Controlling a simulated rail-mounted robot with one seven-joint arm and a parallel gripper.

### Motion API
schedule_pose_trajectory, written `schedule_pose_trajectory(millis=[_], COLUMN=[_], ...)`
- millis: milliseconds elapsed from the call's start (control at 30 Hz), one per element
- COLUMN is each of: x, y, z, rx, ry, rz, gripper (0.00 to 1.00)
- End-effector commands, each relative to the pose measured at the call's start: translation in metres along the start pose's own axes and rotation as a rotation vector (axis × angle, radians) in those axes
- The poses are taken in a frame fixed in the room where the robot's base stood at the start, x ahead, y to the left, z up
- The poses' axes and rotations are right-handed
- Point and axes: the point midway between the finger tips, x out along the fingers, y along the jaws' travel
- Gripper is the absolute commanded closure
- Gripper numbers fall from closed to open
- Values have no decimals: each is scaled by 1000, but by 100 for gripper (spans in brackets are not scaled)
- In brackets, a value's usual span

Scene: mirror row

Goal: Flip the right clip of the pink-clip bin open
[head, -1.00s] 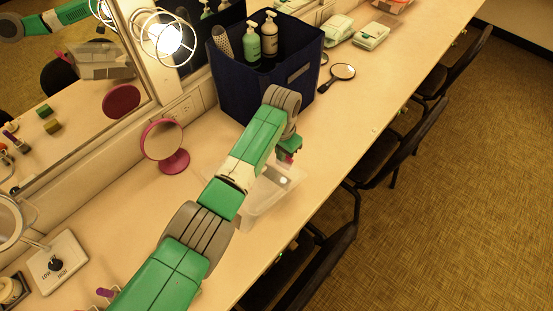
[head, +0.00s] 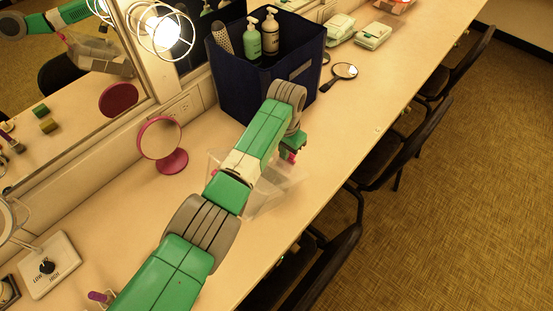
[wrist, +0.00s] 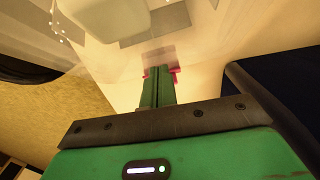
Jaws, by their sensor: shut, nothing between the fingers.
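The clear bin (head: 264,201) stands on the counter, partly hidden behind my arm. Its see-through walls make its outline hard to read. A clear edge with a small pink spot (head: 213,172) shows left of my arm. My gripper (head: 292,145) is at the bin's far right side, pointing down, with a pink clip (head: 290,157) at its fingertips. In the wrist view my shut fingers (wrist: 158,73) reach a pink clip (wrist: 174,76), which shows on both sides of the tips. They look touching or very close. I cannot tell whether the clip is latched.
A dark blue caddy (head: 232,97) with bottles stands behind my gripper. A pink round mirror (head: 160,140) stands left of the bin, near the wall. Chairs (head: 385,150) line the counter's front edge.

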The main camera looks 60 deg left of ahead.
Motion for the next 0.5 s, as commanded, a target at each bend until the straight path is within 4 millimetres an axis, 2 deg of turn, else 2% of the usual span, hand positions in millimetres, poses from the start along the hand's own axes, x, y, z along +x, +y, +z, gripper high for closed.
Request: schedule_pose_trajectory(millis=[33,500], x=[10,8], y=[1,1], z=[3,-7], rx=[-1,-1], ry=[-14,-8], rz=[5,5], gripper=[100,100])
